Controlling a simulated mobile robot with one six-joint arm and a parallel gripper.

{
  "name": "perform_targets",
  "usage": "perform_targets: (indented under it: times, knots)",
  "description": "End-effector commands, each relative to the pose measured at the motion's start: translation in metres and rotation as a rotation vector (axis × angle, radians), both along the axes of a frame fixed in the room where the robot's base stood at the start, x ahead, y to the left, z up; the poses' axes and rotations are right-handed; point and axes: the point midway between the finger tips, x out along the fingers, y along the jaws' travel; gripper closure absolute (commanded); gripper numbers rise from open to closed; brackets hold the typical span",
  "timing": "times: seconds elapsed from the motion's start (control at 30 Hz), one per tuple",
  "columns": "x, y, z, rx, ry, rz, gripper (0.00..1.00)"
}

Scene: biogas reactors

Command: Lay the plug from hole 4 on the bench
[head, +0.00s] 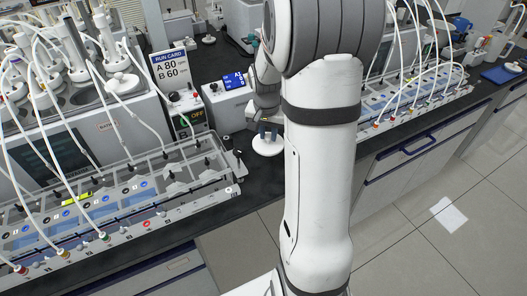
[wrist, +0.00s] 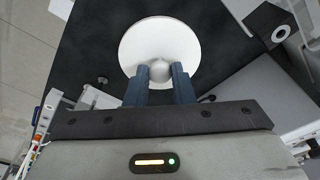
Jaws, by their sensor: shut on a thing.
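My gripper (head: 267,130) is shut on a white plug (head: 268,147) with a wide round disc and a small knob. In the wrist view the two blue fingers (wrist: 160,88) pinch the knob, and the plug's disc (wrist: 140,40) spreads out beyond them. The plug is over or on the dark bench top (head: 225,213), near its front edge. I cannot tell whether the disc touches the bench. No number for hole 4 is readable.
A blue-screen meter box (head: 228,100) and a run card (head: 170,67) reading A 80, B 60 stand behind and left of my gripper. Reactors fill a bath (head: 110,125) at left.

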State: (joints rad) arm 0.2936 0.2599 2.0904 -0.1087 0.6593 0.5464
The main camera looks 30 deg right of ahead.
Motion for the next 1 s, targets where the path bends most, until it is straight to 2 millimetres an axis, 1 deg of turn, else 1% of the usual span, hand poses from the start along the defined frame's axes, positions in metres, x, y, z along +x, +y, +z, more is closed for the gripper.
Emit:
perform_targets:
  times: [0.03, 0.1, 0.27, 0.5, 0.6, 0.8, 0.93, 0.97, 1.0]
  knots:
    - [-0.001, 0.000, -0.011, 0.002, 0.006, 0.001, 1.00]
    - [-0.001, 0.000, -0.023, 0.000, 0.005, 0.002, 1.00]
    - [0.000, 0.000, -0.039, 0.000, 0.003, 0.001, 1.00]
    - [0.000, 0.001, -0.070, 0.000, 0.004, 0.003, 1.00]
    - [0.000, 0.001, -0.075, 0.000, 0.002, 0.003, 1.00]
    - [0.000, 0.001, -0.075, 0.000, 0.000, 0.003, 1.00]
    - [0.000, 0.001, -0.080, 0.000, 0.000, 0.003, 1.00]
    - [0.000, 0.001, -0.078, 0.000, 0.000, 0.004, 0.76]
    - [0.000, 0.002, -0.077, 0.000, 0.000, 0.004, 0.72]
